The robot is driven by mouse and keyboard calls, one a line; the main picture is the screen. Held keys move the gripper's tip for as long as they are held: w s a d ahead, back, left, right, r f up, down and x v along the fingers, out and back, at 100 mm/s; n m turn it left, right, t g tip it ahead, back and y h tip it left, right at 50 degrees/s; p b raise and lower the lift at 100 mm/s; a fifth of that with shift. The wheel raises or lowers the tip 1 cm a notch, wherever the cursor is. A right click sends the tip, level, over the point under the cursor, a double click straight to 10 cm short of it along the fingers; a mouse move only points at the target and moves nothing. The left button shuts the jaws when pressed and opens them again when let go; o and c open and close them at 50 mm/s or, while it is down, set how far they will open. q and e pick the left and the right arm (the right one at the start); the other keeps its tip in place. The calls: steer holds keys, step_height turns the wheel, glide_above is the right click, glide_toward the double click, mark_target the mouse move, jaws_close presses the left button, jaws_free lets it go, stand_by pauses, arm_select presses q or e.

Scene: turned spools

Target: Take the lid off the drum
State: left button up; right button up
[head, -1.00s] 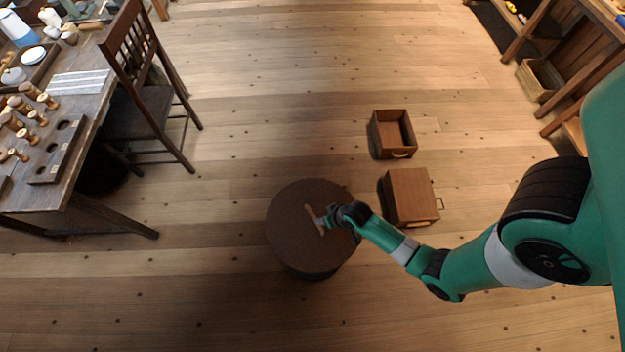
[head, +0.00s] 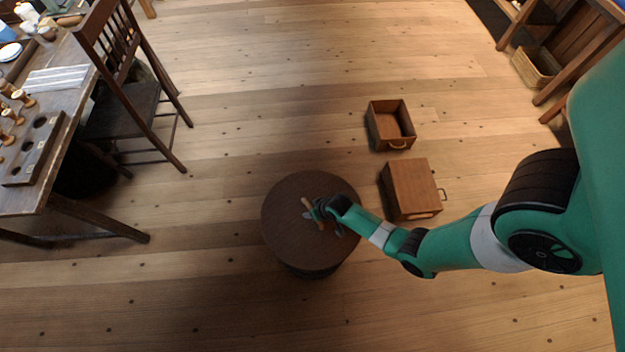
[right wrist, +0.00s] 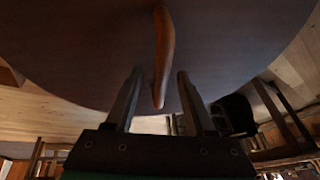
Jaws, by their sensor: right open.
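The drum (head: 310,270) stands on the floor, its round dark brown lid (head: 290,240) on top. A lighter wooden bar handle (head: 308,207) rises from the lid, and the handle also shows in the right wrist view (right wrist: 163,55). My right gripper (head: 317,211) is at the handle, low over the lid. In the right wrist view its two fingers (right wrist: 157,85) are apart, with the lower end of the handle between them and a gap on each side. Whether a finger touches the handle I cannot tell. My left gripper is out of view.
An open wooden box (head: 390,125) and a closed wooden box (head: 411,190) stand on the floor right of the drum, near my right arm. A table with turned spools (head: 18,97) and a chair (head: 130,110) are at left. The floor left of the drum is clear.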

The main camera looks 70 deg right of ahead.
steer(key=shift+w+f, duration=0.2)
steer(key=shift+f, duration=0.2)
steer(key=shift+r, duration=0.1)
jaws_close()
stand_by(0.8)
